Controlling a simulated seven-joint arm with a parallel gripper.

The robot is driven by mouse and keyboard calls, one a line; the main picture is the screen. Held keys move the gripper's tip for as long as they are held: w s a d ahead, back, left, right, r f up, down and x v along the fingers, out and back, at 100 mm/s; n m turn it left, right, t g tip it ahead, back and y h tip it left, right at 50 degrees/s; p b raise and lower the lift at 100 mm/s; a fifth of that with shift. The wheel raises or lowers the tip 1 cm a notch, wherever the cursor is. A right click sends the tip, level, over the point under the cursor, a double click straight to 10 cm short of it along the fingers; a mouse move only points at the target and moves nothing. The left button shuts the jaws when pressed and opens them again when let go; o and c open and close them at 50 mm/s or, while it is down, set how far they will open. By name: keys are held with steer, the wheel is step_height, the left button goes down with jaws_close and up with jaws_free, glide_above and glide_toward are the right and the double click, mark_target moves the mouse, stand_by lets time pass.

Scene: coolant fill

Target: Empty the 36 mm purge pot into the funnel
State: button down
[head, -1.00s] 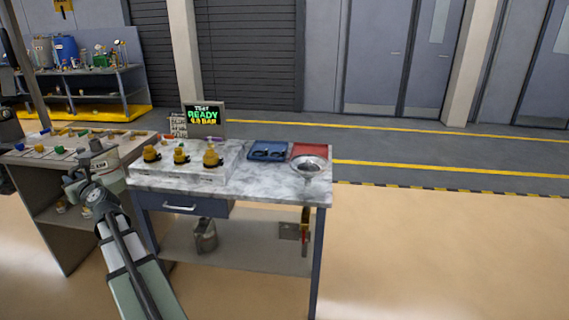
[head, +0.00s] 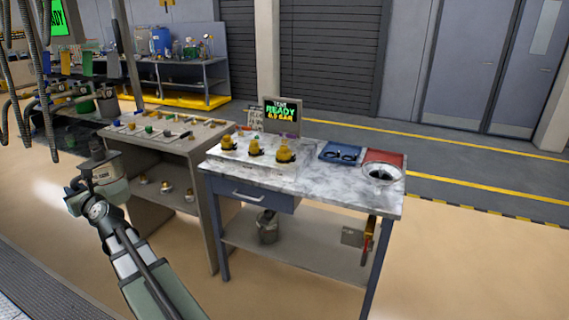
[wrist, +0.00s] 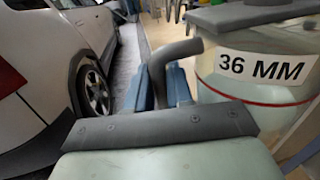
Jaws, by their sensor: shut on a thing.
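The 36 mm purge pot (wrist: 262,66) fills the right of the wrist view, pale and translucent with a dark lid, a reddish line and a "36 MM" label. My gripper (wrist: 160,88) is shut on its dark bent handle (wrist: 172,55). In the head view the pot (head: 114,182) is small at the end of my arm, beside my gripper (head: 90,180), left of the marble-topped bench. It looks roughly upright; its contents are hidden. The funnel (head: 382,174), a wide metal bowl, sits at the bench's right end, well away from the pot.
The marble-topped bench (head: 330,185) carries several yellow fittings (head: 255,148), a READY screen (head: 283,113), a blue tray (head: 341,152) and a red tray (head: 383,157). A grey shelf unit (head: 165,140) stands behind my gripper. Floor in front is clear. A white car (wrist: 60,70) shows in the wrist view.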

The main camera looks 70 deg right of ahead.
mark_target(116, 192)
steer(key=w+a+n+y, duration=0.2)
steer(key=a+y, duration=0.1)
steer(key=a, duration=1.3)
steer(key=shift+m+h, duration=0.3)
steer(key=shift+h, duration=0.1)
steer(key=s+d+f, duration=0.1)
steer(key=d, duration=0.7)
steer(key=s+d+f, duration=0.2)
steer(key=d, duration=0.6)
steer(key=s+d+f, duration=0.1)
steer(key=s+d, duration=0.1)
steer(key=d, duration=0.7)
steer(key=shift+f, duration=0.3)
steer(key=s+d+y, duration=0.1)
steer(key=s+d, duration=2.7)
steer(key=d, duration=0.2)
steer(key=s+d+r, duration=0.1)
steer(key=s+d, duration=0.2)
steer(key=s, duration=1)
steer(key=s+d+r+n, duration=0.1)
steer(key=s+d, duration=0.2)
steer(key=s, duration=1)
steer(key=s+d+r+y, duration=0.1)
steer(key=s+d, duration=0.2)
steer(key=s, duration=1)
steer(key=shift+s+r, duration=0.2)
steer(key=shift+r, duration=0.15)
steer(key=shift+s+d+f+m+t, duration=0.4)
steer(key=shift+s+f+m+t, duration=0.1)
steer(key=shift+t, duration=0.4)
